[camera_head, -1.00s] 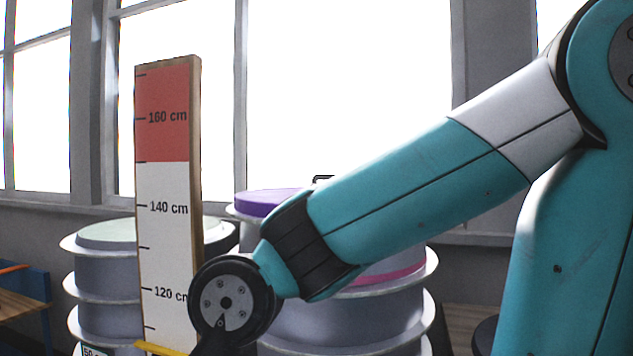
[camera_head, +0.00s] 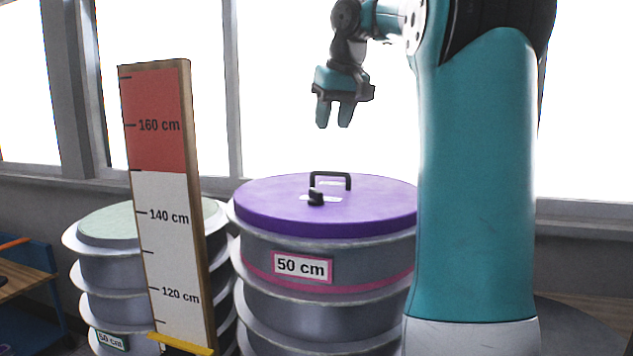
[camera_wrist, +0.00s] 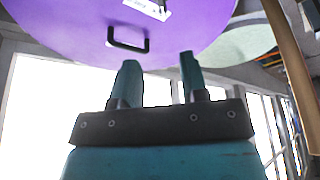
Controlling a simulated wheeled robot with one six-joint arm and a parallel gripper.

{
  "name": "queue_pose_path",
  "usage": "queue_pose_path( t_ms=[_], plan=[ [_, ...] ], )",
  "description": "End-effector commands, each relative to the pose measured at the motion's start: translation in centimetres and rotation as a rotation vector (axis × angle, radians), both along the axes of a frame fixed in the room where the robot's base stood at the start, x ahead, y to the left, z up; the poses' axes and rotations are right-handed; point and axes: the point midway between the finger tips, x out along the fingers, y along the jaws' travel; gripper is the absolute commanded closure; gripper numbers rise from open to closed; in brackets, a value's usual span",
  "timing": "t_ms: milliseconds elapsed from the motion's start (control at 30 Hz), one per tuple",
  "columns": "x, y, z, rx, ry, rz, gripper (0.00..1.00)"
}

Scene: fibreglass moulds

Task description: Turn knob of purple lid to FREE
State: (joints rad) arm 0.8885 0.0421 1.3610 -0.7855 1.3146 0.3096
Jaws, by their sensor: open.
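The purple lid (camera_head: 270,205) lies on top of a grey ribbed mould with a pink band and a "50 cm" label. Its small black knob (camera_head: 316,198) sits on a pale plate in front of a black handle (camera_head: 331,175). The plate's lettering is too small to read. My gripper (camera_head: 334,126) is open and empty, fingers pointing down, above and apart from the lid. In the wrist view, my gripper's fingers (camera_wrist: 158,72) show below the lid (camera_wrist: 60,25) and its handle (camera_wrist: 127,45); the knob is partly cut off at the top edge.
A wooden height board (camera_head: 158,220) with red and white sections stands front left. Behind it is another ribbed mould with a pale green lid (camera_head: 110,222). A blue and wooden bench (camera_head: 25,285) is at far left. Windows line the back. Space above the lid is free.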

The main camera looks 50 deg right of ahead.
Motion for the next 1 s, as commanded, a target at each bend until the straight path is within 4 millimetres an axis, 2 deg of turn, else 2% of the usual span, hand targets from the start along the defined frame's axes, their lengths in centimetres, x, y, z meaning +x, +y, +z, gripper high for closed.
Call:
queue_pose_path(
  t_ms=[33,500,800,1000],
  plan=[
    [0.3,0.1,-1.3,0.001,0.001,0.003,0.6],
    [4.0,-1.3,-10.8,0.003,0.003,0.006,0.6],
    [5.6,-2.1,-14.6,0.002,0.002,0.005,0.6],
    [5.9,-2.2,-15.5,0.001,0.001,0.004,0.6]
  ],
)
